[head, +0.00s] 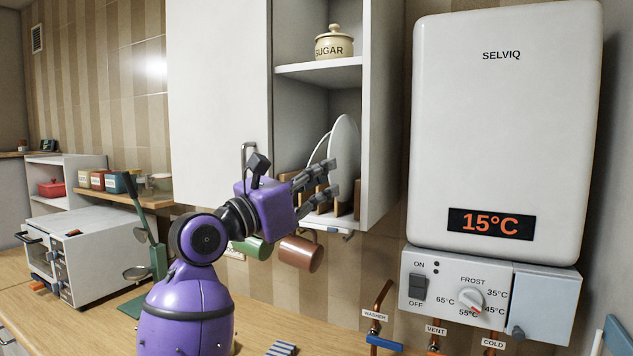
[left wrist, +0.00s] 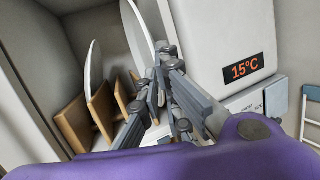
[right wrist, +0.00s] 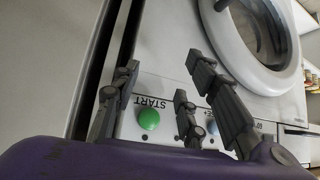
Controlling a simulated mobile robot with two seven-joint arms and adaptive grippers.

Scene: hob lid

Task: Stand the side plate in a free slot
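A white plate, which I take for the side plate (head: 347,140), stands near upright at the right of the wooden rack (head: 357,200) in the open cupboard. My left gripper (head: 332,178) is at its front edge. In the left wrist view the fingers (left wrist: 158,80) lie close on both sides of the plate (left wrist: 140,30) and look shut on it. The plate's lower edge is hidden by the fingers and rack, so I cannot tell if it rests in a slot. Another plate (left wrist: 93,65) stands further left between dividers. My right gripper (right wrist: 175,90) is open and empty.
A sugar jar (head: 334,43) sits on the shelf above the rack. The cupboard's right wall (head: 380,100) is close beside the plate, with the white water heater (head: 500,140) beyond. Mugs (head: 300,253) hang below. A white appliance with a green start button (right wrist: 149,119) is before my right gripper.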

